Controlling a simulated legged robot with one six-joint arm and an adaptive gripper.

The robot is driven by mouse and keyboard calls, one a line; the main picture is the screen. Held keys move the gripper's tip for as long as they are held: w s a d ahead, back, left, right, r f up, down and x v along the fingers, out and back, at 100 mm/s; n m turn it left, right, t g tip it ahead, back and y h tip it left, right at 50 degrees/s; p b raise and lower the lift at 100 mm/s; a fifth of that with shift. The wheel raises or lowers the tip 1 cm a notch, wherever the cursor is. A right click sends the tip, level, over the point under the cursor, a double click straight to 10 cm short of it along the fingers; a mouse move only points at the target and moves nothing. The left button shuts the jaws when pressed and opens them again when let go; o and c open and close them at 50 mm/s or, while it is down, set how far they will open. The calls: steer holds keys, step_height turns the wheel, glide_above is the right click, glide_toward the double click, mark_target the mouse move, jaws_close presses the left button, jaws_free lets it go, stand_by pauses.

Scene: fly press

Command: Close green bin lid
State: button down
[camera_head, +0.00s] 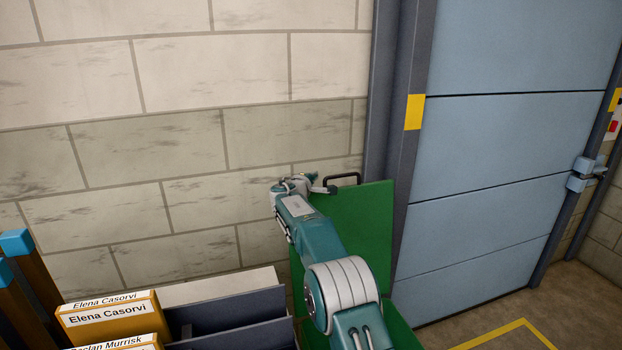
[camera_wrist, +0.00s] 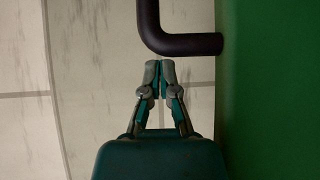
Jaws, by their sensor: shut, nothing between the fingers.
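The green bin lid (camera_head: 358,222) stands raised, close to the block wall, behind my arm in the head view. It fills the right side of the wrist view (camera_wrist: 275,90). Its dark bar handle (camera_head: 343,177) sticks out at the upper edge. In the wrist view the handle (camera_wrist: 180,43) bends just ahead of my fingertips. My gripper (camera_wrist: 159,64) is shut and empty, beside the lid face and just short of the handle. In the head view my gripper (camera_head: 325,188) is small, near the handle. My arm hides much of the bin's lower part.
The block wall (camera_head: 220,75) is close behind the lid. A blue panelled door (camera_head: 500,150) with a grey frame stands to the right. A rack with dark dividers (camera_head: 230,308) and orange labelled folders (camera_head: 105,317) is at the lower left. Floor at lower right looks clear.

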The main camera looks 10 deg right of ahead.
steer(key=s, duration=0.2)
steer(key=s+d, duration=0.1)
steer(key=shift+d+r, duration=0.1)
steer(key=shift+r, duration=0.15)
stand_by(0.4)
